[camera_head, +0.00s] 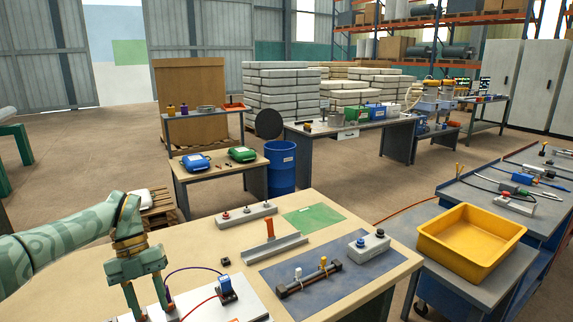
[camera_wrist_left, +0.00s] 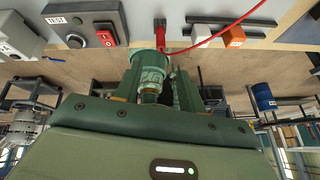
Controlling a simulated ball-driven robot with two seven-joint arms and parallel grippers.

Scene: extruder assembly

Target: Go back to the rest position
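My left gripper (camera_head: 148,312) reaches down at the lower left of the bench in the head view. Its two fingers stand apart with a gap between them, and the tips are near the bottom edge of the picture. In the left wrist view, a red plug-like end (camera_wrist_left: 160,38) of a red cable (camera_wrist_left: 230,28) is close to one fingertip. I see nothing clearly clamped between the fingers. My right gripper is in neither view.
On the bench, a white board carries a blue-topped part (camera_head: 226,288) with cables near my left gripper. A metal channel (camera_head: 262,248), a button box (camera_head: 369,245) and a dark bar (camera_head: 308,278) lie further right. A yellow bin (camera_head: 471,240) stands beyond the bench's right edge.

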